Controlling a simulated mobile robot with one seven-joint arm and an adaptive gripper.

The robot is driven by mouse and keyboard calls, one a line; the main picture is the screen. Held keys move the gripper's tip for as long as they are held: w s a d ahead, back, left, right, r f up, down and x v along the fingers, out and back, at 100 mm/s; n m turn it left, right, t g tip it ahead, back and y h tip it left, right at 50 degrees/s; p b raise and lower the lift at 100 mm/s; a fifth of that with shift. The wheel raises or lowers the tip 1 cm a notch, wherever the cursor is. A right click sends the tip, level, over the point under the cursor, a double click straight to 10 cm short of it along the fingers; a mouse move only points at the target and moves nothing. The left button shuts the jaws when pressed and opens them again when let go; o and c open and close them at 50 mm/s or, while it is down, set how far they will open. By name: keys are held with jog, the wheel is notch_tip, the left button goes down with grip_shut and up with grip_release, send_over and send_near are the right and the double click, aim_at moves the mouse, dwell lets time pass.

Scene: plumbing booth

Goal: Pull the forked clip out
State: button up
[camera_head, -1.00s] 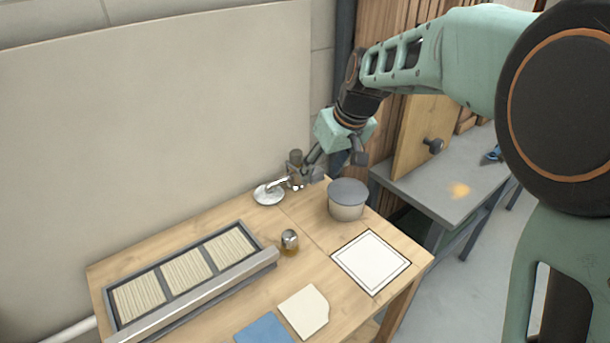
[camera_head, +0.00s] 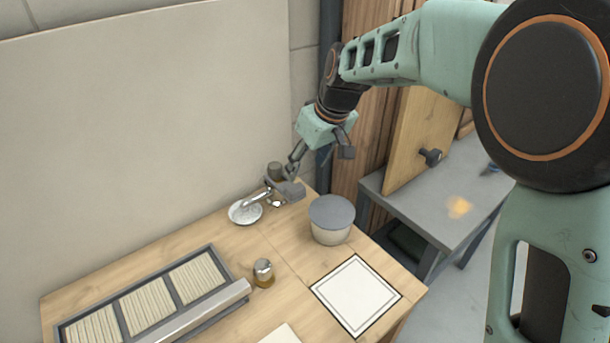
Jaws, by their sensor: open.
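A small tap-like fitting (camera_head: 288,190) stands at the back edge of the wooden table, with a grey block, a dark round knob (camera_head: 275,171) and a bright curved pipe over a round silver dish (camera_head: 246,212). I cannot make out the forked clip; it is too small or hidden at the fitting. My gripper (camera_head: 318,161) is open, with its fingers spread, just above and to the right of the fitting. Its left finger reaches down close to the knob and the block; I cannot tell whether it touches. Nothing shows between the fingers.
A lidded round tub (camera_head: 331,220) stands right of the fitting. A white bordered mat (camera_head: 356,294), a small metal-topped jar (camera_head: 263,273) and a tray with ribbed panels (camera_head: 232,294) are nearer. A wall (camera_head: 150,110) rises behind. A grey bench (camera_head: 445,205) is at right.

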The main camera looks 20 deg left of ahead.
aim_at(297, 188)
jog(key=x, duration=1)
jog(key=shift+w+a+f+b, duration=0.1)
jog(key=shift+a+f+b, duration=0.05)
jog(key=shift+f+b, duration=0.25)
grip_shut()
